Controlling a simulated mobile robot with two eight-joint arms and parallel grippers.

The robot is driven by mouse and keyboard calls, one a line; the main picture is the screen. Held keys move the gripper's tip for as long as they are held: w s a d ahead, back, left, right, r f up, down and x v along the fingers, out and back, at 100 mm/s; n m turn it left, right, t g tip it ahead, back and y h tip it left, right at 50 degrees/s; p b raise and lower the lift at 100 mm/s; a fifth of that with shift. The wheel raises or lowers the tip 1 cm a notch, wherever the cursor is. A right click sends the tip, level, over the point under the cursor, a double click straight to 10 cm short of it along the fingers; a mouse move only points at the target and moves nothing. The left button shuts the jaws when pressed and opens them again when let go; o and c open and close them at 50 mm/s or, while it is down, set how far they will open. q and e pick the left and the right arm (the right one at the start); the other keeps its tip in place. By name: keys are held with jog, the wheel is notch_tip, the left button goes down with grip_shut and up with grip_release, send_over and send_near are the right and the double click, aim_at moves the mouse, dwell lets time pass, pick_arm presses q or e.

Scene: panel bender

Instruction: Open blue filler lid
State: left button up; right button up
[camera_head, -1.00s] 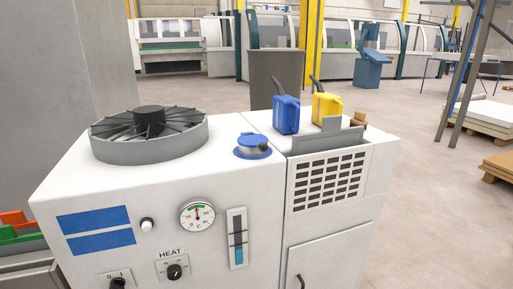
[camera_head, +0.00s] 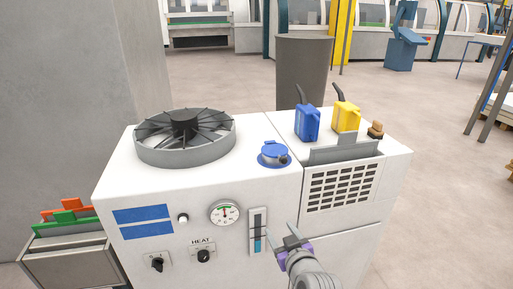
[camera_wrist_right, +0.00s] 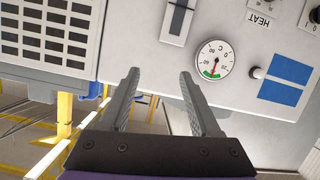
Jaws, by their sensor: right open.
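The blue filler lid (camera_head: 273,152) sits shut on the white machine's top, between the round fan and the raised grey panel, with a dark grey part at its right side. My right gripper (camera_head: 285,238) is in front of the machine's front face, below and apart from the lid. Its two fingers are spread and empty. In the right wrist view the open gripper (camera_wrist_right: 158,85) points at the front face, and the lid is not seen there. My left gripper is not in view.
On the machine stand a fan (camera_head: 184,140), a blue can (camera_head: 307,124), a yellow can (camera_head: 346,117) and a small brown object (camera_head: 376,130). A gauge (camera_head: 224,213) and heat knob (camera_head: 204,255) are on the front. A grey bin (camera_head: 302,75) stands behind.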

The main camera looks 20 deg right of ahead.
aim_at(284, 163)
jog(key=w+d+r+t+h+p, duration=0.35)
jog(key=w+r, duration=0.25)
jog(key=r, duration=0.5)
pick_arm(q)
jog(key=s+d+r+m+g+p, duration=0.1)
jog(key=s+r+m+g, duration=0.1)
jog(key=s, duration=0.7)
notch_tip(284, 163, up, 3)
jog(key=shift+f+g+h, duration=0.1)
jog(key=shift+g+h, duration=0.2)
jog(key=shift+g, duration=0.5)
pick_arm(e)
jog(key=shift+m+y, duration=0.3)
jog(key=shift+y, duration=0.15)
jog(key=w+d, duration=0.1)
jog(key=w, duration=0.6)
jog(key=w+d, duration=0.1)
jog(key=w, duration=0.2)
jog(key=shift+w+d+r, duration=0.15)
jog(key=shift+w+d, duration=0.1)
jog(key=shift+d, duration=0.1)
grip_shut()
